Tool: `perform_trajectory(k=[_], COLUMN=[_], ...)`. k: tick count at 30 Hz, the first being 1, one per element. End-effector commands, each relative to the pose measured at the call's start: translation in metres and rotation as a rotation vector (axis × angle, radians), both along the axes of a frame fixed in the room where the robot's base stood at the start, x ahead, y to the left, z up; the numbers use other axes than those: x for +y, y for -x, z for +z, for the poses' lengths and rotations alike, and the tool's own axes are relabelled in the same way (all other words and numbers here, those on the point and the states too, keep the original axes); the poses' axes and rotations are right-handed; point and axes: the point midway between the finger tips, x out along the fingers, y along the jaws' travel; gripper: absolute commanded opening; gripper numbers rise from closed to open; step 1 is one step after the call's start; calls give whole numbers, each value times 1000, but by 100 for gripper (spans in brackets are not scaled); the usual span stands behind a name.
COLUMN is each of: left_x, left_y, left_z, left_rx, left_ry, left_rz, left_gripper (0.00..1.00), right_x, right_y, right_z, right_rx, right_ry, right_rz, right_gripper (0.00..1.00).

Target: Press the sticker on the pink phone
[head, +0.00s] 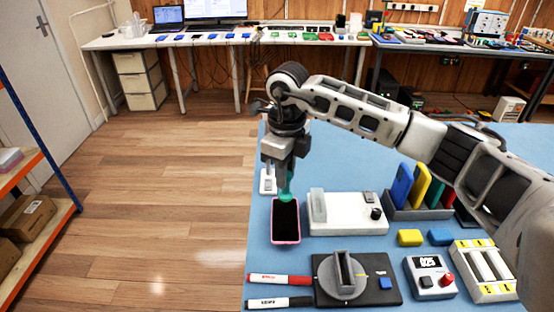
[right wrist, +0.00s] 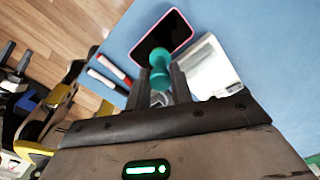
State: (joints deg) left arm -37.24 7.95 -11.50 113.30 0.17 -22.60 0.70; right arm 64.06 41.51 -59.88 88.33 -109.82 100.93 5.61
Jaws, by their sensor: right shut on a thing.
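The pink phone (head: 285,222) lies flat on the blue table with its dark face up. It also shows in the right wrist view (right wrist: 178,33). My right gripper (head: 285,184) is over the phone's far end and is shut on a teal tool with rounded ends (right wrist: 160,66). The tool (head: 287,192) points down at the phone's far edge; I cannot tell whether it touches. No sticker can be made out on the phone. My left gripper is not in view.
Right of the phone is a white device (head: 345,222). Nearer are a black dial base (head: 385,297) and red (head: 280,280) and black markers (head: 280,302). A rack (head: 405,213) holds upright coloured phones. A small meter box (head: 428,283) stands at the front right.

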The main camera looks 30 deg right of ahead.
Motion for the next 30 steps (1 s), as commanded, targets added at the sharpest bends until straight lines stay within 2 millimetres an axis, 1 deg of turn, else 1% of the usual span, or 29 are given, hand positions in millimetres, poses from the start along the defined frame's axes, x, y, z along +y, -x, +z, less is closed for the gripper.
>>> perform_trajectory(k=[5, 9, 15, 18, 22, 30], left_x=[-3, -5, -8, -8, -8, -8], left_y=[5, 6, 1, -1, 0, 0], left_z=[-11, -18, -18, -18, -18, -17], left_rx=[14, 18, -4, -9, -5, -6], left_ry=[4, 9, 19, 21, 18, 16], left_rz=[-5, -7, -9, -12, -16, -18], left_gripper=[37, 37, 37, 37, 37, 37], right_x=[0, 0, 0, 0, 0, 0], right_y=[0, 0, 0, 0, 0, 0], right_z=[-13, -28, -49, -55, -58, -58], right_rx=[1, 1, 1, 0, -1, 0], right_ry=[-1, -1, 1, 0, -1, 0], right_rz=[1, 1, 1, 1, 1, 1], right_gripper=[2, 2, 2, 2, 2, 2])
